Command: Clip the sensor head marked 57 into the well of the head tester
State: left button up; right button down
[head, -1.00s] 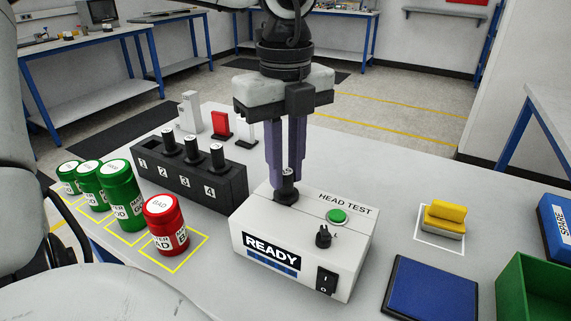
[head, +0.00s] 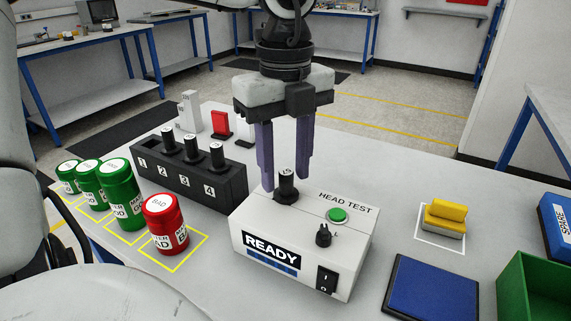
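The head tester (head: 300,235) is a white box with a READY display, a green button, a knob and a rocker switch. A black sensor head (head: 286,188) stands upright in the well on its top; its mark is too small to read. My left gripper (head: 286,183) points down over the tester with its fingers apart, one on each side of the head, with gaps showing. A black rack (head: 190,180) numbered 1 to 4 holds three more dark heads (head: 217,157); the place at number 1 looks empty. My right gripper is not in view.
Green jars (head: 121,190) and a red BAD jar (head: 166,225) stand left of the tester. A yellow-topped block (head: 444,217), a blue pad (head: 432,290) and a green bin (head: 535,285) are at right. Red and white pieces stand behind the rack.

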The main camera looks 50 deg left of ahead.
pick_arm(q)
jog(key=shift+w+r, duration=0.1)
jog(key=shift+r, duration=0.65)
notch_tip(320, 180, up, 9)
jog(key=shift+p, duration=0.45)
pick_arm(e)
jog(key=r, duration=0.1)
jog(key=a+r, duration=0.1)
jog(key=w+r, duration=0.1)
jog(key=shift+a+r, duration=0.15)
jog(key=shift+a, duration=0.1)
pick_arm(q)
jog(key=shift+s+f, duration=0.15)
jog(key=shift+s, duration=0.05)
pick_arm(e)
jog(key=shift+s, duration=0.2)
